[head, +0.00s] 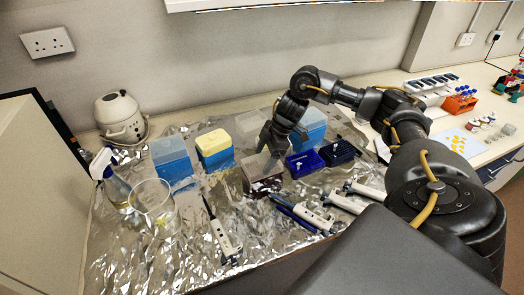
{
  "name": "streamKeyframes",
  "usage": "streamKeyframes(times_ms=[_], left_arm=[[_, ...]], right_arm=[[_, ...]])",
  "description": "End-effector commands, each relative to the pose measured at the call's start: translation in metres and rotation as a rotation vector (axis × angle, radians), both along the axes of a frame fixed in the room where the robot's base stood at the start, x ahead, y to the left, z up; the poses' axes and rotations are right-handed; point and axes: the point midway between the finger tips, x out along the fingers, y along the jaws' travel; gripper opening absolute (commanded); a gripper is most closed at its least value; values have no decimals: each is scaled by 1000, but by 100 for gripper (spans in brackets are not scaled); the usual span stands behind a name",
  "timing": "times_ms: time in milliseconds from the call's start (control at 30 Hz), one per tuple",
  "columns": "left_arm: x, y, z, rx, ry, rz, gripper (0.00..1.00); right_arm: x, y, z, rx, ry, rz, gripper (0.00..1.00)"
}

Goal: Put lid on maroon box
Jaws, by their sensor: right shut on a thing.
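The maroon box (264,186) stands on the foil-covered bench near the middle of the head view. A greyish, see-through lid (256,165) is at the top of the box, under my right gripper (271,146). My right gripper reaches down from above and is shut on the lid. The fingers and the view angle hide part of the lid, so I cannot tell whether it sits fully on the rim or just above it. My left gripper is not in view.
Blue box (172,165), yellow-topped box (215,160) and blue box (314,125) stand nearby. Open dark blue boxes (305,164) are right of the maroon box. Pipettes (222,238) lie in front. A glass beaker (153,205) and spray bottle (115,185) stand left.

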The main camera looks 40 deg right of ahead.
Motion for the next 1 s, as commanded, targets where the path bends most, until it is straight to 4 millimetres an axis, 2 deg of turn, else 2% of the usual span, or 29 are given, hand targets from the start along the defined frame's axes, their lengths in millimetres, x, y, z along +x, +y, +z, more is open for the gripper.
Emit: streamKeyframes(times_ms=[667, 700, 833, 1000], left_arm=[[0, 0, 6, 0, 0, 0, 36], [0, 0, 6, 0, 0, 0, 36], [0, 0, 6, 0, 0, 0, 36], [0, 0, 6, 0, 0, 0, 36]], right_arm=[[1, 0, -1, 0, -2, 0, 53], [1, 0, -1, 0, -2, 0, 81], [0, 0, -1, 0, -2, 0, 98], [0, 0, -1, -1, -1, 0, 100]])
